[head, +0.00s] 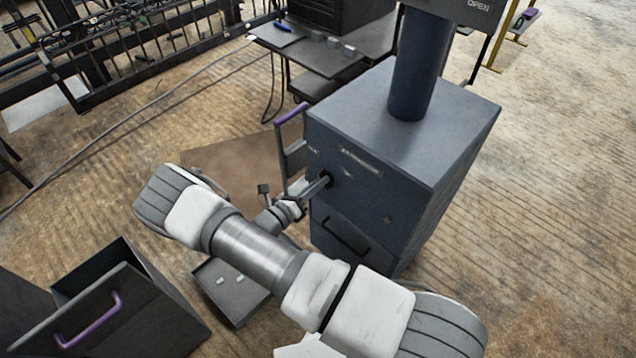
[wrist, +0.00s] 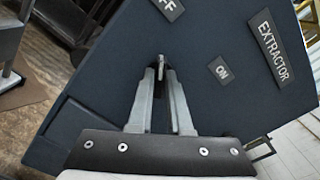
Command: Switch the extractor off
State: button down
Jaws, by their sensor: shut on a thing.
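The extractor is a dark blue-grey cabinet (head: 440,130) with a thick pipe (head: 412,70) rising from its top. Its front panel fills much of the wrist view (wrist: 105,75). In the head view my gripper (head: 318,186) touches or nearly touches the cabinet front.
A grey upright with a purple handle (head: 291,114) stands just left of the cabinet. A dark open bin with a purple handle (head: 88,320) is at lower left, and a low grey tray (head: 232,290) lies under my arm. A dark table (head: 330,62) stands behind.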

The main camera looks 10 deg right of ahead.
dwell(0.4)
jog(key=c, duration=0.8)
grip_release()
jog(key=shift+c, duration=0.2)
jog(key=p+v, duration=0.2)
jog(key=v, duration=1.5)
jog(key=shift+s+a, duration=0.2)
